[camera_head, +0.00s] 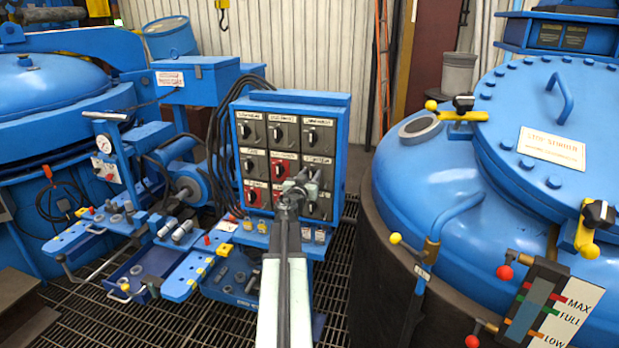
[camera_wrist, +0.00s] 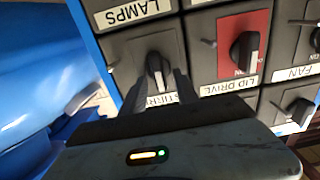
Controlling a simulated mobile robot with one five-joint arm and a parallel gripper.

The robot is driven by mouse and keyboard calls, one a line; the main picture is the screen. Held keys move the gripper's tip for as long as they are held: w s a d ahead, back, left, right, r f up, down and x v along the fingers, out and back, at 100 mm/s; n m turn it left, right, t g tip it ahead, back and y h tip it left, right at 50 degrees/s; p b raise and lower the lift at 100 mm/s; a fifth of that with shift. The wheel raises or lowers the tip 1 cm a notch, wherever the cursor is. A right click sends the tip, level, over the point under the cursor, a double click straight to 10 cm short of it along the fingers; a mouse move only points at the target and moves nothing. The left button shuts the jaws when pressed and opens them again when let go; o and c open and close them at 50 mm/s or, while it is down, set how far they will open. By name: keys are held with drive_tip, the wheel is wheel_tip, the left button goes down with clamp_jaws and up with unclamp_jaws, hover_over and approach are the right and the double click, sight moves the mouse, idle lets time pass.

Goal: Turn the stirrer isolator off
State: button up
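In the wrist view a black rotary knob (camera_wrist: 156,66) on a grey plate has a white mark and stands near upright. A partly hidden label (camera_wrist: 160,99) starting "STIRR" is just below it; a "LAMPS" label is above. The two dark fingers of my gripper (camera_wrist: 158,88) are apart and reach up on both sides of this knob's lower part. Contact cannot be told. In the head view my gripper (camera_head: 299,184) is in front of the blue switch panel (camera_head: 341,145), covering part of its lower right area. The panel has rows of rotary switches on grey and red plates.
A red-plated switch (camera_wrist: 244,53) with a "LID DRIVE" label below it is close on the right, with a fan label beyond. A large blue vessel (camera_head: 430,190) stands right of the panel. A tool-laden blue bench (camera_head: 180,286) is at lower left.

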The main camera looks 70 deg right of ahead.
clamp_jaws()
drive_tip(key=shift+w+a+f, duration=0.1)
drive_tip(key=shift+a, duration=0.3)
drive_tip(key=shift+d, duration=0.25)
drive_tip(key=shift+d+n, duration=0.1)
drive_tip(key=shift+n, duration=0.4)
drive_tip(key=n, duration=0.5)
drive_tip(key=n+b, duration=0.1)
drive_tip(key=n, duration=0.5)
drive_tip(key=w+f+n, duration=0.1)
drive_tip(key=n, duration=0.4)
drive_tip(key=shift+n, duration=0.4)
drive_tip(key=shift+f, duration=0.1)
